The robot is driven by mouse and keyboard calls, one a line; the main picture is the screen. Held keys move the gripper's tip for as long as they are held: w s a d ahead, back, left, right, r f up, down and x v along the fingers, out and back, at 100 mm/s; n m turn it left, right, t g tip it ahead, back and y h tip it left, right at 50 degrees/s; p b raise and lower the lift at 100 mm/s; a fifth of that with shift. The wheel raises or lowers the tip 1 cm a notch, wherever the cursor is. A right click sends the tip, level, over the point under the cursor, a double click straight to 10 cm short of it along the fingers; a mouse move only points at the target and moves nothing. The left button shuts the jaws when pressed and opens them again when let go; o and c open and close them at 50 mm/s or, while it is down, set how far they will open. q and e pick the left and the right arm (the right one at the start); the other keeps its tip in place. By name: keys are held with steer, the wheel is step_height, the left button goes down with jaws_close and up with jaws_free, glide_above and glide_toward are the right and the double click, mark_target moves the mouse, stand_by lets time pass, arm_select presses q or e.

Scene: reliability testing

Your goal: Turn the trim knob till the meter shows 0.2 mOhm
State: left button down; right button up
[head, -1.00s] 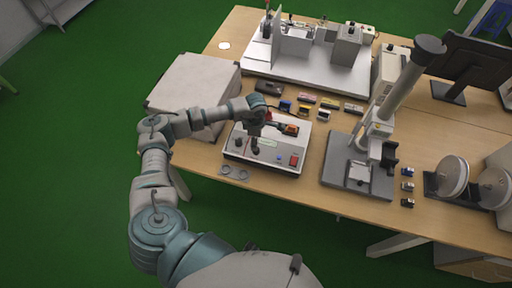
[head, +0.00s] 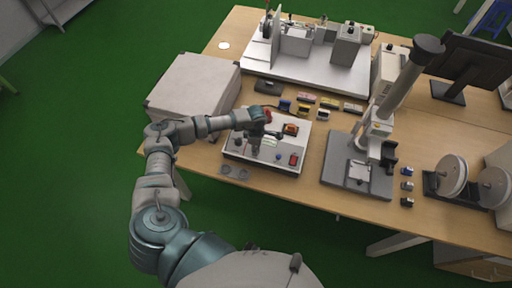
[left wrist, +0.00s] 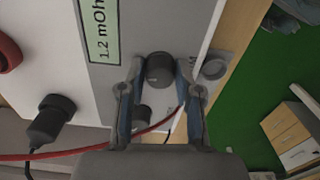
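The grey test box (head: 232,153) stands on the bench, with a greenish meter display on its top. In the left wrist view the display (left wrist: 97,30) reads 1.2 mOhm. A round black knob (left wrist: 160,70) sits beside the display, and a second black knob (left wrist: 141,117) is partly hidden by my fingers. My left gripper (left wrist: 160,66) has one fingertip on each side of the first knob; it looks open, with narrow gaps beside the knob. My right gripper is not in view.
A red cable (left wrist: 90,156) and a black plug (left wrist: 51,120) lie beside the gripper. A red switch (head: 294,160) and an orange part (head: 291,129) are on the box. A microscope-like stand (head: 375,130) is to the right. Small cells (head: 304,97) lie behind.

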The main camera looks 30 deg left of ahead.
arm_select(q)
steer(key=n, duration=0.5)
steer(key=shift+w, duration=0.1)
steer(key=c, duration=0.8)
jaws_free()
step_height(320, 180, up, 12)
steer(key=shift+f, duration=0.1)
